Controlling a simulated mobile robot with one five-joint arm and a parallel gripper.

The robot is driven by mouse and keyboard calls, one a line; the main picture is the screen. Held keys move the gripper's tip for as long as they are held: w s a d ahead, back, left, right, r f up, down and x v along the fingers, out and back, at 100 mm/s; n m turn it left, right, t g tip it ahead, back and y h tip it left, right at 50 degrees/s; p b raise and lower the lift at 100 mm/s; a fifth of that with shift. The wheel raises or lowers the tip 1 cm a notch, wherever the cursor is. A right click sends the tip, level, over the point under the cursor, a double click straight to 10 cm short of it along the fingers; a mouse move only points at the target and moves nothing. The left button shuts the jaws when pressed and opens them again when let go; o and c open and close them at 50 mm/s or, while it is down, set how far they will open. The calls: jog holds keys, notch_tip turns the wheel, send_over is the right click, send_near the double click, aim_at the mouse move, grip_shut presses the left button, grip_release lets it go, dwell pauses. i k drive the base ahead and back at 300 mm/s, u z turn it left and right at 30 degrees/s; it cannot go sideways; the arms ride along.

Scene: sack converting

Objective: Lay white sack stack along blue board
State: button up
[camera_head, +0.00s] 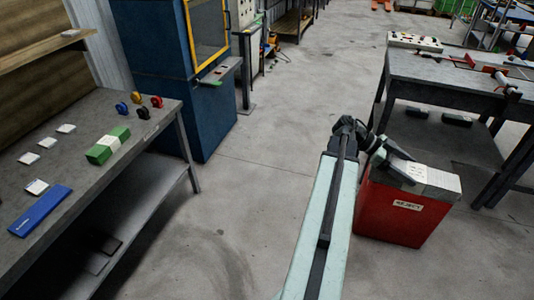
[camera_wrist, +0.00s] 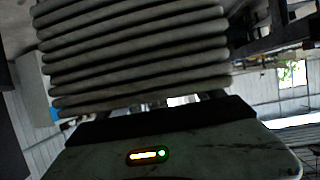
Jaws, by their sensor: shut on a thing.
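The white sack stack (camera_head: 443,180) is at the top of the red bin in the head view, with a printed pale band near its left end. In the wrist view its layered edges (camera_wrist: 135,55) fill the upper part, close in front of the gripper. My gripper (camera_head: 396,160) is shut on the stack at its left end. I cannot tell whether the stack touches the bin or hangs just above it. The blue board (camera_head: 40,210) lies flat on the left bench, far from the gripper. The fingertips are partly hidden.
The red bin (camera_head: 402,212) stands on the floor before a grey table (camera_head: 450,75) with tools. The left bench (camera_head: 85,170) carries a banded green stack (camera_head: 108,145), several white pads and coloured rings (camera_head: 139,104). A blue cabinet (camera_head: 160,65) stands behind. Floor between is clear.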

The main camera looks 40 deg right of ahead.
aim_at(41, 208)
jog(key=z, duration=0.05)
jog(key=k, duration=0.2)
jog(key=u, duration=1.85)
jog(key=i, duration=1.7)
jog(key=u, duration=0.1)
